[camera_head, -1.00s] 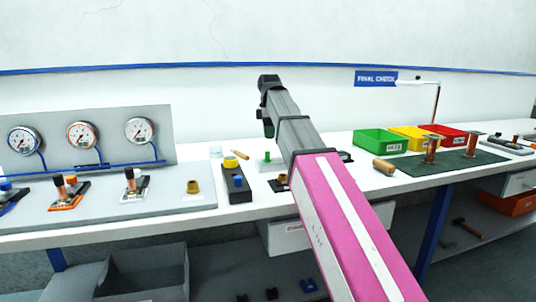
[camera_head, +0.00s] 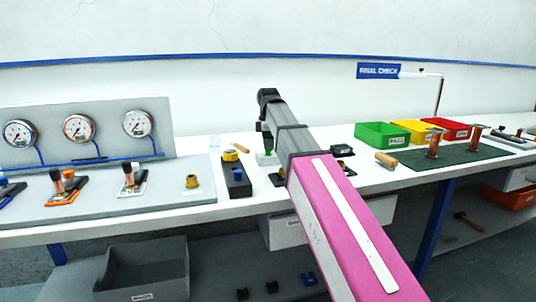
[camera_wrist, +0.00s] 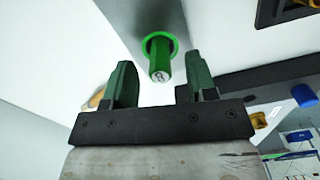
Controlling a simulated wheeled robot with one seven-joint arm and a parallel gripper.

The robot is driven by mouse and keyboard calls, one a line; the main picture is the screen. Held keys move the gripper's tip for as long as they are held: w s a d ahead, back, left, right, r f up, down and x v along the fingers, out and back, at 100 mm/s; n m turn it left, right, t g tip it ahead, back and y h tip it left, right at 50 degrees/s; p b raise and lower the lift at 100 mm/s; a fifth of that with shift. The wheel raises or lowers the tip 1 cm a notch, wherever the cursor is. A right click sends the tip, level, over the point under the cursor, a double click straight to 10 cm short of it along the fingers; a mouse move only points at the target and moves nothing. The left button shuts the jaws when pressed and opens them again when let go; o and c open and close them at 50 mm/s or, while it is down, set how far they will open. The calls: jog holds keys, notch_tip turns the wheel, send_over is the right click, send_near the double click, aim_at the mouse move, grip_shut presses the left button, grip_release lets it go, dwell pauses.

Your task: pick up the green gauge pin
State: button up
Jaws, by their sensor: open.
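The green gauge pin (camera_wrist: 159,58) stands in a green collar in a pale block, its numbered end facing the wrist camera. My gripper (camera_wrist: 159,70) is open, with one dark green finger on each side of the pin's line. Clear gaps show between the pin and both fingers. In the head view my gripper (camera_head: 265,138) points down just above the small white block (camera_head: 266,160) on the bench. There the pin is mostly hidden by my fingers.
A dark block with a blue knob and yellow ring (camera_head: 237,178) stands left of the white block. A brass fitting (camera_head: 192,181) is further left. Green (camera_head: 382,136), yellow (camera_head: 413,131) and red bins stand to the right, with a wooden cylinder (camera_head: 386,160) in front.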

notch_tip(320, 180, down, 2)
jog(key=shift+f, duration=0.15)
jog(key=shift+c, duration=0.4)
grip_shut()
